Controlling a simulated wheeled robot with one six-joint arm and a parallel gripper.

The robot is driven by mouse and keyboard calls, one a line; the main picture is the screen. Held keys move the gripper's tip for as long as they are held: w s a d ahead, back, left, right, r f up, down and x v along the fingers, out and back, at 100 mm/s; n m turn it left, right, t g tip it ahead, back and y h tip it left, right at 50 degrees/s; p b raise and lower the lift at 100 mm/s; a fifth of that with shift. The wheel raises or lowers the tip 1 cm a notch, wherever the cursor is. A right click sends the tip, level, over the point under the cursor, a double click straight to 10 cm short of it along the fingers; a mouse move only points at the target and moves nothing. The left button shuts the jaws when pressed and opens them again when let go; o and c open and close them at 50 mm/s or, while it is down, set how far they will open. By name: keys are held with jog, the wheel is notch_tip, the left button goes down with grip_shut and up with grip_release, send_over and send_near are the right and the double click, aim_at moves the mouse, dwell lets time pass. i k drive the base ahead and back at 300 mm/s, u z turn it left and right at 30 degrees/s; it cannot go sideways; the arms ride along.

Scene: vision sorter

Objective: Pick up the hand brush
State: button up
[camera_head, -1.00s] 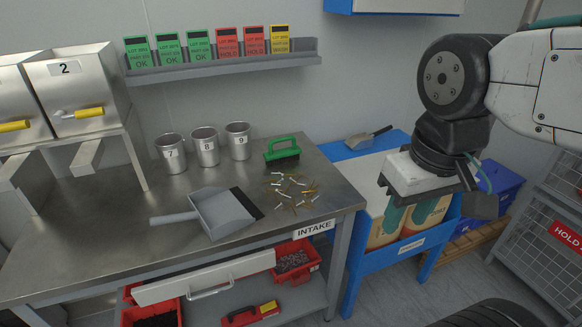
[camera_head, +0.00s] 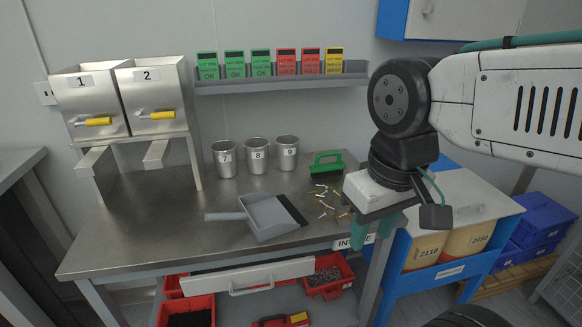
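The hand brush (camera_head: 326,168) has a green handle and dark bristles. It lies on the steel bench (camera_head: 160,225) near the back right, behind scattered small screws (camera_head: 325,200). My gripper (camera_head: 374,231) has teal fingers pointing down and hangs at the right end of the bench, in front and to the right of the brush. It is well apart from the brush. Its fingers look spread with nothing between them, though the tips are small in view. It hides part of the INTAKE label and some of the screws.
A grey dustpan (camera_head: 268,216) lies left of the screws. Three metal cups (camera_head: 257,157) stand behind it, left of the brush. A shelf of coloured cards (camera_head: 290,82) is on the wall above. Two steel bins (camera_head: 152,98) stand at left. A blue cart (camera_head: 480,262) adjoins at right.

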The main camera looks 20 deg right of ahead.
aim_at(318, 171)
jog(key=u, duration=0.05)
jog(key=i, duration=0.85)
jog(key=z, duration=0.45)
